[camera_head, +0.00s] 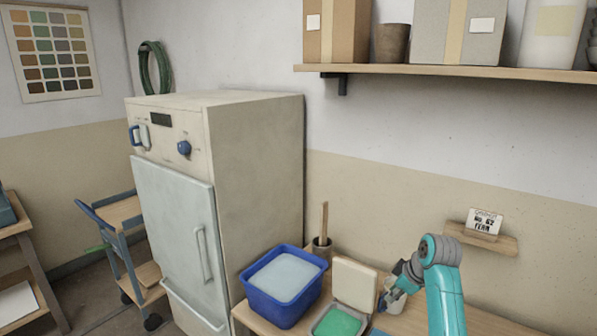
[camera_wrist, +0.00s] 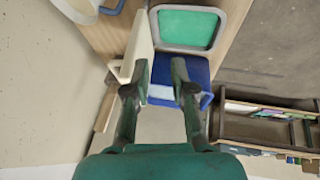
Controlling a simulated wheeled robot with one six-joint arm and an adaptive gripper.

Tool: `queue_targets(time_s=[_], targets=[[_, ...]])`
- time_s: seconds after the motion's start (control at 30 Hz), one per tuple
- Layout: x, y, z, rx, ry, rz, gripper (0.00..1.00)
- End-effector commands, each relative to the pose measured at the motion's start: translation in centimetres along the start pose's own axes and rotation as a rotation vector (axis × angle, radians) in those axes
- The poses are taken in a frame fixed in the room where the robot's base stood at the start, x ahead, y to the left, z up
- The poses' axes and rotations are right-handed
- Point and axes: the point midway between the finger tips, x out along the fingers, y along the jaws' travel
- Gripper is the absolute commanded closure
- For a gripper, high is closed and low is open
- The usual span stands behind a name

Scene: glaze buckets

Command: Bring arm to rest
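My gripper (camera_wrist: 160,75) has its two dark green fingers spread apart in the wrist view, with no object clearly held between the tips. In the head view my gripper (camera_head: 388,295) is small and partly hidden at the bottom right, above the bench. A small whitish cup-like thing (camera_head: 396,301) shows right beside it; I cannot tell whether they touch. An open container of green glaze (camera_head: 337,322) sits to its left, with a cream upright panel (camera_head: 354,281) behind. In the wrist view the green glaze (camera_wrist: 187,27) lies beyond the fingertips.
A blue bucket of pale glaze (camera_head: 284,276) and a pot with a wooden stick (camera_head: 323,245) stand on the bench. A kiln-like cabinet (camera_head: 200,190) is at left. A shelf (camera_head: 450,71) with boxes and a small wall ledge (camera_head: 480,238) are on the wall.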

Motion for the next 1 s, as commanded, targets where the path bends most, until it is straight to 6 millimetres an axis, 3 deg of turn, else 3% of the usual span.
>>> queue_targets(time_s=[0.37, 0.7, 1.0], targets=[[4.7, -3.5, 2.7, 0.072, 0.022, 0.048, 0.76], [10.8, -10.5, 7.6, 0.194, 0.069, 0.14, 0.76], [13.7, -17.4, 12.2, 0.299, 0.121, 0.223, 0.76]])
